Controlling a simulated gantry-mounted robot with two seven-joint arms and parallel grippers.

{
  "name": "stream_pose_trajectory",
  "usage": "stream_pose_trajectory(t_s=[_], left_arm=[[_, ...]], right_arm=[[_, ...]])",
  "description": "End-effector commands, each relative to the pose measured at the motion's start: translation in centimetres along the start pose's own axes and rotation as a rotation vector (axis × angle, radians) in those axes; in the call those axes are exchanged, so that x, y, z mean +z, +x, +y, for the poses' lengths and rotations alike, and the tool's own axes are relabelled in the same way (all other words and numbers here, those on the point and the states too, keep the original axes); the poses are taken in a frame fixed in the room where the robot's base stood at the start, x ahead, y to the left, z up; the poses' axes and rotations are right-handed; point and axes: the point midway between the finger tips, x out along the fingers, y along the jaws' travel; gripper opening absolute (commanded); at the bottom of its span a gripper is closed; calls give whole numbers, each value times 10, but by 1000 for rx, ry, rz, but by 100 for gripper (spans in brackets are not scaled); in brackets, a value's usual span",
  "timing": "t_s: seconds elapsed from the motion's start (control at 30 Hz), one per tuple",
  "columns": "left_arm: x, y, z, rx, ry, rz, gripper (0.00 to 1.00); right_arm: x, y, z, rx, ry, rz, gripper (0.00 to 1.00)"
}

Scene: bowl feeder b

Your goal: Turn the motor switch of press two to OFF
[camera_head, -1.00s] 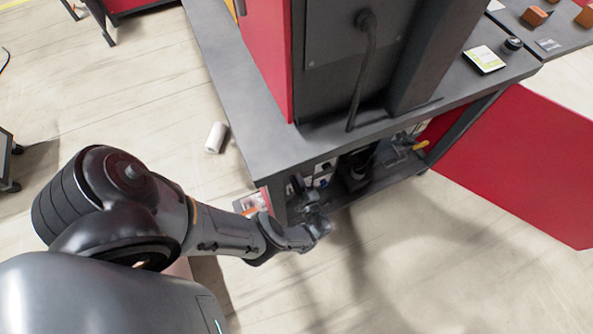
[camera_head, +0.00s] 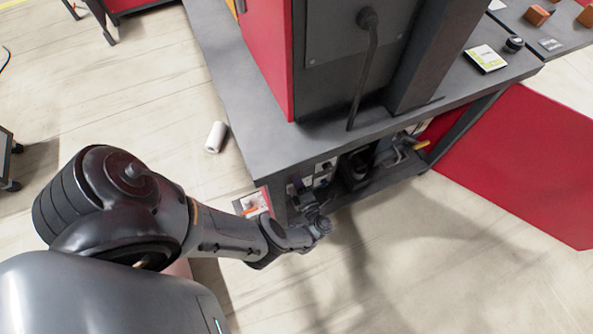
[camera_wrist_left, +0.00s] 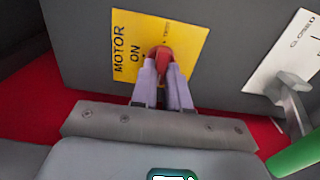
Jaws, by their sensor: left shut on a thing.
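The motor switch is a red knob (camera_wrist_left: 161,54) on a yellow plate (camera_wrist_left: 192,42) in the left wrist view. The plate reads MOTOR and ON at its left; the small print above the knob is too small to read surely. My left gripper (camera_wrist_left: 163,72) is shut on the red knob, one pale finger on each side. In the head view my left arm reaches under the edge of the press bench (camera_head: 240,125), and its fingers and the switch cannot be made out clearly there. My right gripper is not in view.
A grey lever (camera_wrist_left: 290,95) with a green handle (camera_wrist_left: 296,150) sits right of the switch, by a white label (camera_wrist_left: 290,55) reading CLOSED. A red panel (camera_head: 520,165) stands at the right.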

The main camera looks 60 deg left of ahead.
Motion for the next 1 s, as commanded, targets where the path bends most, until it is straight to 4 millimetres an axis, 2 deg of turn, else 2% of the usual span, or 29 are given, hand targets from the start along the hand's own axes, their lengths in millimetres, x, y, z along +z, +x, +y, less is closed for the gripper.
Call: stream_pose_trajectory(t_s=[0.3, 0.33, 0.5, 1.0], left_arm=[[-1, 0, -1, -1, -1, 0, 0], [-1, 0, -1, -1, -1, 0, 16], [-1, 0, -1, -1, -1, 0, 40], [0, 0, 0, 0, 21, -1, 40]], right_arm=[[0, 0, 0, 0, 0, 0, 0], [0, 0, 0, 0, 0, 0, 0], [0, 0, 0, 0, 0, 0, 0], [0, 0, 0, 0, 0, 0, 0]])
